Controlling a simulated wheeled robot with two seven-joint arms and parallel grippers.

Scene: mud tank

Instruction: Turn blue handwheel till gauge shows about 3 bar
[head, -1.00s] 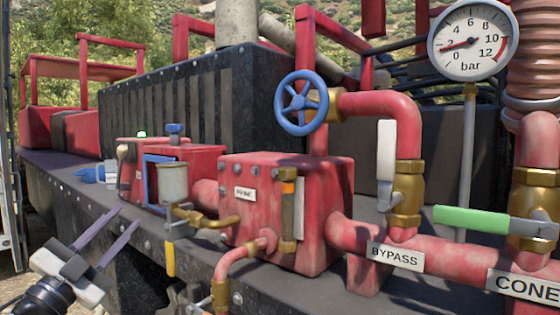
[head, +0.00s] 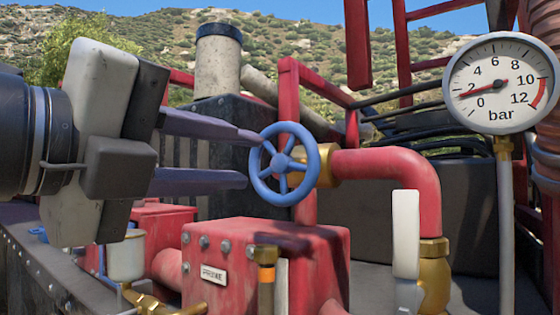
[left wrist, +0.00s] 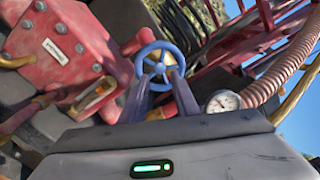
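The blue handwheel (head: 284,163) sits on a brass fitting at the end of a red pipe, in the middle of the head view. My left gripper (head: 247,159) is open, its two dark fingers apart and pointing at the wheel's left side. The fingertips are close to the rim; I cannot tell whether they touch. In the left wrist view the handwheel (left wrist: 158,63) lies just past the fingertips, centred between them. The pressure gauge (head: 502,84) at upper right has its needle between 0 and 2 bar. It also shows in the left wrist view (left wrist: 223,102). My right gripper is not in view.
A red pump box (head: 265,260) stands below the wheel. A white-handled valve lever (head: 405,235) stands upright to the right, by the red pipe (head: 395,170). Red frame bars (head: 289,100) rise behind the wheel. Open air lies left of the wheel, where my arm is.

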